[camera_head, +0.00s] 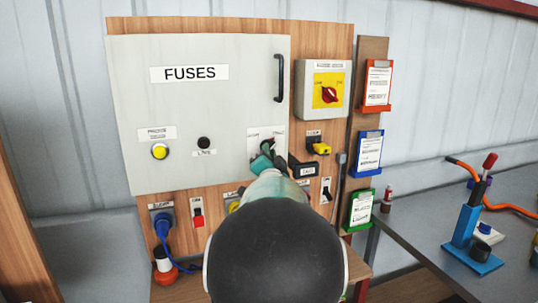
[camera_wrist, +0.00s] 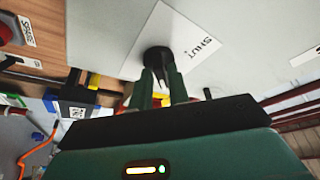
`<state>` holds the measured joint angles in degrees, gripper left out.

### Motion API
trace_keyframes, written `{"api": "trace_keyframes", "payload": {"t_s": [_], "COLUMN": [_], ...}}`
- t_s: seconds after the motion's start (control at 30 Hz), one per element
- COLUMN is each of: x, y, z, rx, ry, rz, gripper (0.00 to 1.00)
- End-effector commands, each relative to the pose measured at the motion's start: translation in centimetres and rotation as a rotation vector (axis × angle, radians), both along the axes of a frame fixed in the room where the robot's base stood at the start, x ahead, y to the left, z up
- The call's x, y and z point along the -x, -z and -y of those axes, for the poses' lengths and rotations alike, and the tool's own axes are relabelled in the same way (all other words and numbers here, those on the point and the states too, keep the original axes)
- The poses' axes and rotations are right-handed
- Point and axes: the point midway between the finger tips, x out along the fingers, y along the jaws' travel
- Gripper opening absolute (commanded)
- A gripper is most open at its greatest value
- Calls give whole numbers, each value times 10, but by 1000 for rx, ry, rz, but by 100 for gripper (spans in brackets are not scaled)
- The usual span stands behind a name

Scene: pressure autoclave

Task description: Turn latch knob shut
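The black latch knob (camera_wrist: 157,55) sits on a white label plate (camera_wrist: 185,35) whose word SHUT can be read in the wrist view. The plate is on the grey FUSES door (camera_head: 215,100), which lies flat against the wooden board. My gripper (camera_wrist: 160,72) is at the knob, with one green finger on each side of its lower part; the fingers look closed on it. In the head view my gripper (camera_head: 268,150) covers part of the label plate and hides most of the knob.
A yellow panel with a red rotary switch (camera_head: 329,92) is right of the door. A black door handle (camera_head: 279,78) is above my gripper. Clipboards hang farther right, and several switches and a blue plug (camera_head: 163,222) are below. A grey table (camera_head: 430,235) stands at right.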

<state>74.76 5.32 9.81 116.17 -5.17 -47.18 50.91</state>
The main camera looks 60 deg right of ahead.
Motion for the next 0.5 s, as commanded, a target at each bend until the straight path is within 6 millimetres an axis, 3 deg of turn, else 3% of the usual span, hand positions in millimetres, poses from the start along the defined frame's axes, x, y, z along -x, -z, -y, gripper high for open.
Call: {"api": "trace_keyframes", "payload": {"t_s": [0.1,0.5], "x": [0,0], "y": [0,1], "z": [0,0], "rx": [0,31], "ry": [0,1], "rz": [0,-32], "gripper": [0,0]}}
